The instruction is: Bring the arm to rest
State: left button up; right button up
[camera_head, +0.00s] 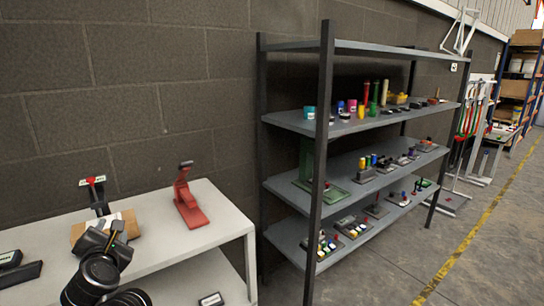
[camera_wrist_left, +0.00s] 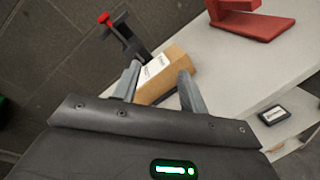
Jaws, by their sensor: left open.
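My left arm comes in at the lower left of the head view, its dark gripper (camera_head: 116,228) in front of the white table (camera_head: 190,243). In the left wrist view the two grey fingers of this gripper (camera_wrist_left: 159,72) are apart. A brown cardboard box (camera_wrist_left: 172,66) with a white label lies on the table beyond the fingers, and its lower part shows between them. I cannot tell the exact gap between fingers and box. The box is partly hidden by my arm in the head view (camera_head: 131,222). My right gripper is in neither view.
A black stand with a red knob (camera_head: 97,192) is beside the box. A red stand (camera_head: 187,200) is further right on the table. A grey shelf rack (camera_head: 292,118) with several small items stands right. A block wall is behind; the floor at right is clear.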

pick_arm(q)
jog(key=s+d+f+m+g+h, duration=0.2)
jog(key=s+d+f+m, duration=0.25)
jog(key=f+m, duration=0.25)
jog(key=s+d+f+m+g+h, duration=0.1)
jog(key=s+d+f+m+h, duration=0.15)
jog(key=s+f+m, duration=0.35)
jog(key=s+d+f+m+g+h, duration=0.2)
jog(key=s+d+f+m, duration=0.15)
jog(key=f+m, duration=0.45)
jog(key=s+d+f+m+g+h, duration=0.1)
jog(key=s+d+f+m+g, duration=0.2)
jog(key=s+f+m, duration=0.5)
jog(key=s+d+f+m+g, duration=0.3)
jog(key=s+m, duration=0.1)
jog(key=s, duration=0.7)
notch_tip(320, 180, down, 26)
jog(key=s+g, duration=0.2)
jog(key=s, duration=0.1)
jog(key=s+a+f+m, duration=0.1)
jog(key=s+a+f, duration=0.3)
jog(key=s+f, duration=1.1)
jog(key=shift+s+a+g+p, duration=0.15)
jog(key=shift+s+g+p, duration=0.05)
jog(key=shift+g+p, duration=0.2)
